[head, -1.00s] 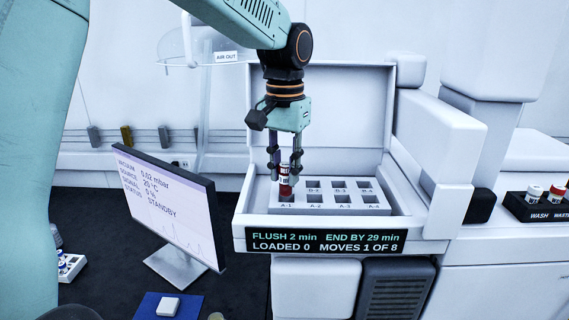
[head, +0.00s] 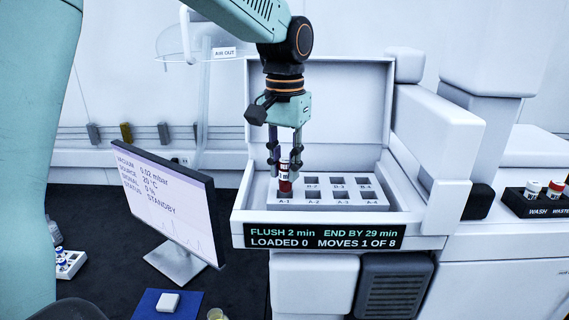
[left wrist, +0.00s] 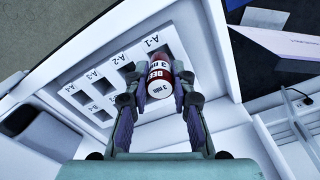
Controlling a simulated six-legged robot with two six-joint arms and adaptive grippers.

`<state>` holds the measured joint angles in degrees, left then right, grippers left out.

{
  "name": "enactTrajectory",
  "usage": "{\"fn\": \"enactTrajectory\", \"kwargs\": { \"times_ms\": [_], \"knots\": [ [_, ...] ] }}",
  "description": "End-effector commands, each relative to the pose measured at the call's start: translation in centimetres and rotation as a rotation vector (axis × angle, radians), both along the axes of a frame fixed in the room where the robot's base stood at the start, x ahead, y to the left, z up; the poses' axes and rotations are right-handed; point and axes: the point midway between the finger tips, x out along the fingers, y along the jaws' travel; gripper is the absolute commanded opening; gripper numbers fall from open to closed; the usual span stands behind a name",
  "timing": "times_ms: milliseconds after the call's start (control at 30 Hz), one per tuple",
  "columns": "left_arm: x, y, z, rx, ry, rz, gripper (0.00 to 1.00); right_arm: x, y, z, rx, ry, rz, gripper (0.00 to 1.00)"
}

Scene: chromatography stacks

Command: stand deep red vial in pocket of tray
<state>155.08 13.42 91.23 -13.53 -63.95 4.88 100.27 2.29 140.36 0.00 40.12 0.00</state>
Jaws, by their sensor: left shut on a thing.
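The deep red vial (head: 285,184) has a white label band and stands upright between the fingers of my left gripper (head: 286,165). In the left wrist view the vial (left wrist: 159,82) sits between both fingertips (left wrist: 157,98), with the gripper shut on it. The white tray (head: 325,203) has two rows of square pockets with labels such as A-1 and A-2. The vial is at the A-1 corner, at the left end of the front row. I cannot tell how deep its base is in that pocket. The other visible pockets look empty. My right gripper is not in view.
The tray sits in an open white bay with a raised lid (head: 320,110) behind it. The front display (head: 325,236) reads LOADED 0, MOVES 1 OF 8. A monitor (head: 165,205) stands left. A black rack (head: 530,204) with capped vials is at right.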

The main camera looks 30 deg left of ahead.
Motion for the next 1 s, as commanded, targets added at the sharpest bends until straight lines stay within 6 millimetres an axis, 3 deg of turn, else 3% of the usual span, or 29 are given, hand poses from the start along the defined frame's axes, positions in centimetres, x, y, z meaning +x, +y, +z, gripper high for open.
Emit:
{"fn": "enactTrajectory", "kwargs": {
  "times_ms": [1000],
  "knots": [
    [0.5,0.2,-1.9,0.0,0.001,0.0,0.0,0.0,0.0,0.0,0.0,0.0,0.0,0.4]
  ]
}}
